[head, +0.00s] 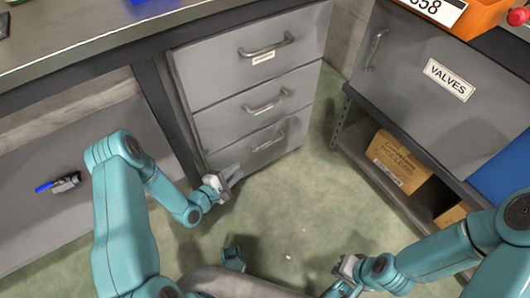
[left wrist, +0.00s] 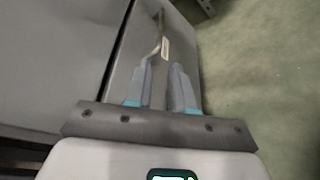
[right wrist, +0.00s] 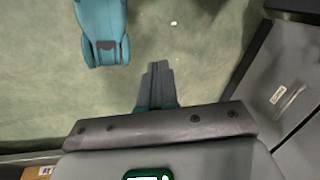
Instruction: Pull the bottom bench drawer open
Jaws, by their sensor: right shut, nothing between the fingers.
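The bottom bench drawer (head: 240,155) is the lowest of three grey drawers under the bench and looks shut. Its metal bar handle (head: 270,142) has a small label under it. My left gripper (head: 232,176) is left of and below that handle, near the drawer's lower left corner. In the left wrist view my left gripper (left wrist: 165,80) has its two fingers apart with nothing held. A handle (left wrist: 160,35) with a label shows just past its fingertips. My right gripper (right wrist: 157,80) is shut and empty over the floor, away from the drawers.
Two more drawers with handles (head: 265,47) (head: 265,103) sit above. At right, a shelf unit bears a VALVES door (head: 425,100), a cardboard box (head: 397,163) and an orange bin (head: 475,20). Green floor (head: 285,215) lies clear before the drawers.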

